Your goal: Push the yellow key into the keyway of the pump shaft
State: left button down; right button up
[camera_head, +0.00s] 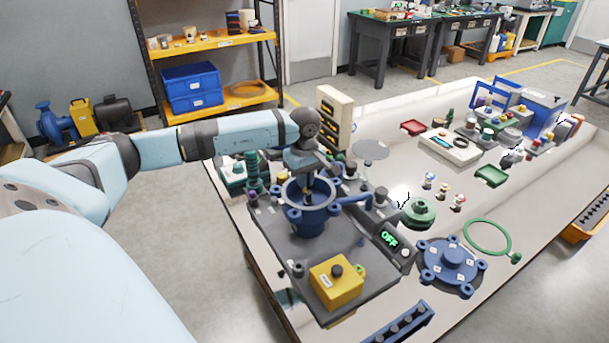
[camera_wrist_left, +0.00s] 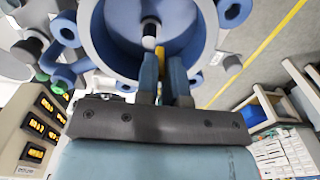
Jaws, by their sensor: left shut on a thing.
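The blue pump housing (camera_head: 312,222) stands on the dark test stand with its round mouth open upward. My left arm reaches in from the left, and my left gripper (camera_head: 310,187) points down into that mouth. In the left wrist view my left gripper (camera_wrist_left: 164,62) has its two blue fingers close together on the small yellow key (camera_wrist_left: 160,58), which shows between the tips. The grey pump shaft (camera_wrist_left: 150,28) is in the middle of the housing, right by the key. The keyway cannot be made out, nor whether the key touches the shaft. My right gripper is not in view.
A yellow box with a black button (camera_head: 337,281) sits at the stand's front. A panel reads OFF (camera_head: 389,238). A blue flanged cover (camera_head: 447,262) and a green ring (camera_head: 487,237) lie to the right. A cream cabinet (camera_head: 335,118) stands behind the arm.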

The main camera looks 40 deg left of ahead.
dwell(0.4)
pick_arm(q)
jog(key=shift+f, duration=0.1)
dwell(0.4)
jog(key=shift+f, duration=0.1)
jog(key=shift+f+b, duration=0.3)
jog(key=shift+b, duration=0.15)
jog(key=c, duration=1.1)
grip_release()
jog(key=shift+c, duration=0.2)
jog(key=shift+r, duration=0.15)
